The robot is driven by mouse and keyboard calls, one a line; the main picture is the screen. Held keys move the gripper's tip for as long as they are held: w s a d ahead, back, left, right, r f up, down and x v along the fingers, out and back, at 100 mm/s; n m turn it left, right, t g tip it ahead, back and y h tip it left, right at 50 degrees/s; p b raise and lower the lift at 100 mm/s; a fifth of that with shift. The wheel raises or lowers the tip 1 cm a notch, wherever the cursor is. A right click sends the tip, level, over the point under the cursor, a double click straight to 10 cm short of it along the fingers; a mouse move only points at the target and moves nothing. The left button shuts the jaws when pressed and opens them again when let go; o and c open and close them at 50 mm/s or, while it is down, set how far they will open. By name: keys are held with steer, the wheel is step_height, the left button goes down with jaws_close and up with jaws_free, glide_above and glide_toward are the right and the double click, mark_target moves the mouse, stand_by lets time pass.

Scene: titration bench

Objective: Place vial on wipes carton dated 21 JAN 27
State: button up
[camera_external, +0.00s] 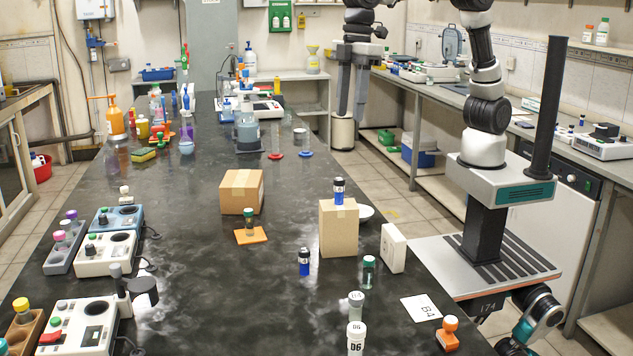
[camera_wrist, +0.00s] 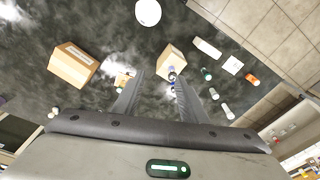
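Two brown cartons stand on the dark bench: a low wide one (camera_external: 241,192) at the middle left and a tall one (camera_external: 338,230) at the right. No date is legible on either. A green-capped vial (camera_external: 249,222) stands on an orange pad, and another (camera_external: 369,272) stands right of the tall carton. My gripper (camera_external: 351,116) is open, empty and high beyond the cartons. The wrist view shows its parted fingers (camera_wrist: 162,78) with the tall carton (camera_wrist: 167,58) below.
Two white-capped containers (camera_external: 356,338) stand in front. Instruments (camera_external: 105,254) line the left edge.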

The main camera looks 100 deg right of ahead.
steer(key=s+d+r+m+t, duration=0.2)
steer(key=s+d+t, duration=0.1)
steer(key=s+d, duration=0.75)
steer(key=s+d+f+m+t, duration=0.1)
steer(key=s+f, duration=0.4)
steer(key=s, duration=0.7)
steer(key=shift+d+m+t+h, duration=0.3)
steer(key=shift+d+m, duration=0.2)
steer(key=shift+d, duration=0.6)
